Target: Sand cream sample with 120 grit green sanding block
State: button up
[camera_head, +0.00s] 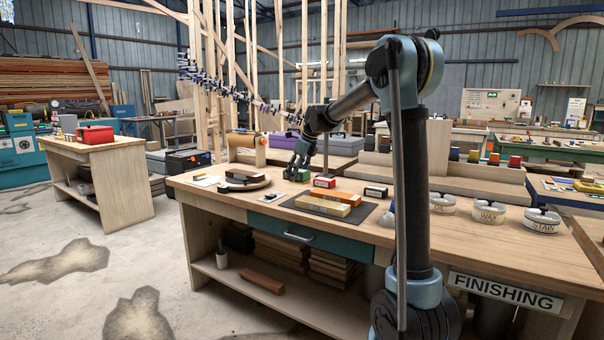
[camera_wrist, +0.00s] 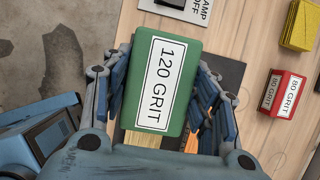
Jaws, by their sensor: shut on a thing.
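My gripper (camera_head: 298,170) is shut on the green sanding block (camera_wrist: 163,55), with fingers on both its sides. The block's label reads "120 GRIT" and faces the wrist camera. In the head view only a little of the green block (camera_head: 303,175) shows by the fingers. A cream sample (camera_head: 322,207) lies on a dark mat (camera_head: 293,204) on the bench, beside an orange sample (camera_head: 335,196). In the wrist view the cream sample (camera_wrist: 139,138) and the orange one (camera_wrist: 190,144) are mostly hidden behind the block and my gripper.
A red "80 GRIT" block (camera_head: 325,181) and a dark labelled block (camera_head: 376,192) stand behind the mat. Dark pieces (camera_head: 246,178) lie on a round board at the left. Several labelled tins, including wax (camera_head: 488,213) and stain (camera_head: 541,221), stand at the right.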

jog(key=shift+w+d, duration=0.2)
jog(key=shift+d, duration=0.25)
